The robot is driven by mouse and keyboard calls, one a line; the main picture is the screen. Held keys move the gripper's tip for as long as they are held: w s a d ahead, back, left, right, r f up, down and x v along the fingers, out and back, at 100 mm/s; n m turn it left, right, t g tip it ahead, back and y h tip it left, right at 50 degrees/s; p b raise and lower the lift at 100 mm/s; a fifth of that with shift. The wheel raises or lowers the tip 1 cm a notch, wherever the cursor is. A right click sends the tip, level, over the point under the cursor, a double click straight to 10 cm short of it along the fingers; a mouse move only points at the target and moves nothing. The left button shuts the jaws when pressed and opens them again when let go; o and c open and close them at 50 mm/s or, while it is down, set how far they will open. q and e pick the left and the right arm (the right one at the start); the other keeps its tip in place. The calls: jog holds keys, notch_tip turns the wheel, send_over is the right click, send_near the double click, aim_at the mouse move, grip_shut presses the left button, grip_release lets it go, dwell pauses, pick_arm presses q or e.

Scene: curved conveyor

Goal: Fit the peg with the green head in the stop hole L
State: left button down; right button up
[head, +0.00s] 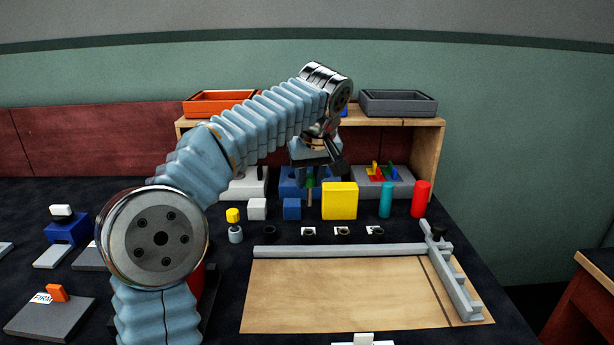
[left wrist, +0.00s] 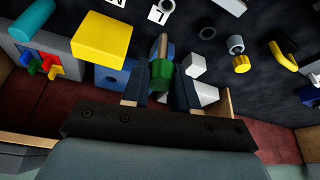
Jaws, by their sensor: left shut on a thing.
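My left gripper (head: 312,170) is shut on the peg's green head (head: 310,181), with the wooden shaft (head: 309,196) hanging below it. In the left wrist view the green head (left wrist: 162,73) sits between the fingers and the shaft (left wrist: 163,44) points away from the gripper. My right gripper is not in view.
A yellow block (head: 340,201), blue cube (head: 292,208), white cube (head: 257,208), teal cylinder (head: 386,199) and red cylinder (head: 420,199) stand behind the collars. A grey bar (head: 350,251) and wooden board (head: 340,295) lie in front. A shelf (head: 435,150) with trays stands behind.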

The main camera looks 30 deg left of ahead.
aim_at(310, 196)
pick_arm(q)
notch_tip(310, 196, down, 6)
jog(key=b, duration=0.4)
jog(key=shift+r+b, duration=0.15)
jog(key=shift+b, duration=0.15)
jog(key=shift+p, duration=0.45)
dwell(1.3)
jog(key=shift+f+b, duration=1.3)
jog(key=shift+f, duration=0.45)
jog(key=c, duration=0.8)
grip_release()
